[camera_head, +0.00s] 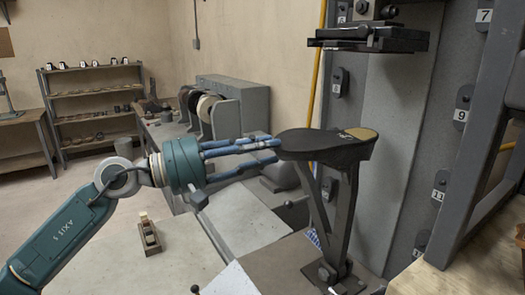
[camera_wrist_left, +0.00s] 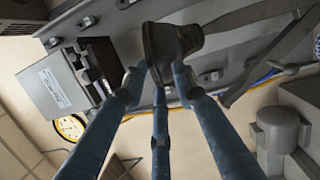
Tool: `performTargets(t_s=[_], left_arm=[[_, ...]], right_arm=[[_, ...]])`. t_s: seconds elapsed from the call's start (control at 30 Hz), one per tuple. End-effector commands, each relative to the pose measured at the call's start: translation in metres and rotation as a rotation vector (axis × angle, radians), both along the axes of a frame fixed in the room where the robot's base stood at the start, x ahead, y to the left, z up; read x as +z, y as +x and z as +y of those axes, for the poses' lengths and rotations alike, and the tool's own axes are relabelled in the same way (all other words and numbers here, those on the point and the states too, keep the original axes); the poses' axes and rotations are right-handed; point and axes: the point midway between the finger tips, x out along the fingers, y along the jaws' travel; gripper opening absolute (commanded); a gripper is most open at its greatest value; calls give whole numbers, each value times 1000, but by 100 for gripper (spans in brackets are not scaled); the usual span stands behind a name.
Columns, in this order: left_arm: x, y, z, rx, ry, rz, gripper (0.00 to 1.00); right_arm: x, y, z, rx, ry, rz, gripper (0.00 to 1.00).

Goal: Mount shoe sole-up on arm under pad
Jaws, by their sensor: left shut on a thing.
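The dark shoe (camera_head: 322,146) is sole-up and about level, with a tan patch on its sole at the right end. My left gripper (camera_head: 276,150) is shut on the shoe's left end. In the left wrist view the shoe (camera_wrist_left: 172,45) shows between the blue fingertips (camera_wrist_left: 160,78). The machine's dark support arm (camera_head: 341,220) rises from its foot to directly beneath the shoe. The shoe hides the arm's top, so I cannot tell whether they touch. The black pad (camera_head: 368,40) hangs above the shoe with a clear gap. My right gripper is not in view.
The machine's grey column (camera_head: 395,130) stands behind and right of the shoe. A wooden bench (camera_head: 475,250) is at the lower right. A small brush-like item (camera_head: 149,236) lies at lower left. Shelves (camera_head: 95,100) and a grey finishing machine (camera_head: 235,100) stand farther back.

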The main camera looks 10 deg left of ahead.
Motion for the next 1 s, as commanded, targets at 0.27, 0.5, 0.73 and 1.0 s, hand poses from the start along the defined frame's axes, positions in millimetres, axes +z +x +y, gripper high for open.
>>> performTargets(t_s=[0.27,0.5,0.73,1.0], left_arm=[[1,0,0,0,-2,-1,49],[-2,0,0,-1,2,2,49],[-4,-9,14,2,1,5,49],[-8,-39,60,3,1,6,49]], right_arm=[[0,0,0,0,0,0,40],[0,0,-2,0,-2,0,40],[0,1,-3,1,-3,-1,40],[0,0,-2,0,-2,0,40]])
